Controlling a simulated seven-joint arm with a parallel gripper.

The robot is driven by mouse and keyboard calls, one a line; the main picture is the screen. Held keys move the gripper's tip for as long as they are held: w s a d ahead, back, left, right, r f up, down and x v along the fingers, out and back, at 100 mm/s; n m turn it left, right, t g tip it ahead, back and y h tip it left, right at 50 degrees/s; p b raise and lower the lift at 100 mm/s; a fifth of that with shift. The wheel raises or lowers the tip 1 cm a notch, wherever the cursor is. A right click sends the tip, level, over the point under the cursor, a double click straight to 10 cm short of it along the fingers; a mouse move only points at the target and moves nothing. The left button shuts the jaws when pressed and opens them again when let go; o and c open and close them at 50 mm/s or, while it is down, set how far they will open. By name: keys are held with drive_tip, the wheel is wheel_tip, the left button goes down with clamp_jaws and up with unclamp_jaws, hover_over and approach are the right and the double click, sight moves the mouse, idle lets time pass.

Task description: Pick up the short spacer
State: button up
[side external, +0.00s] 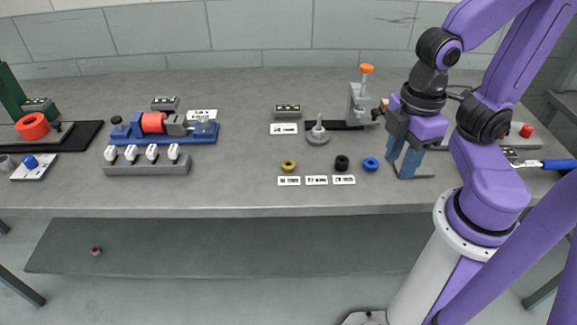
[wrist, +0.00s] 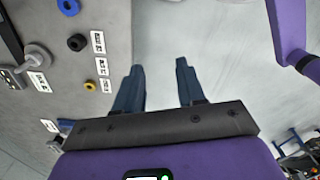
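Three small ring-shaped spacers stand on the grey bench: a yellow one (side external: 289,166), a black one (side external: 342,162) and a blue one (side external: 371,164). The wrist view also shows the yellow (wrist: 90,86), black (wrist: 77,42) and blue (wrist: 69,6) rings at its left. Their labels are too small to read surely, so I cannot tell which is the short one. My gripper (side external: 402,158) is right of the blue ring, fingers pointing down. In the wrist view its two blue fingers (wrist: 159,67) are apart, with nothing between them.
White label cards (side external: 316,180) lie in front of the rings, near the bench's front edge. A grey round-based post (side external: 318,135) and a clamp stand with an orange knob (side external: 367,69) are behind. A blue fixture (side external: 197,133) and a grey rack (side external: 147,168) stand left. Bench between rack and rings is clear.

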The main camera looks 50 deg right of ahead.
drive_tip(key=shift+w, duration=0.1)
drive_tip(key=n, duration=0.8)
hover_over(288, 160)
drive_tip(key=s+a, duration=0.1)
drive_tip(key=a, duration=0.1)
drive_tip(key=f, duration=1.8)
drive_tip(key=shift+s+d, duration=0.1)
drive_tip(key=shift+d, duration=0.15)
drive_tip(key=c, duration=0.7)
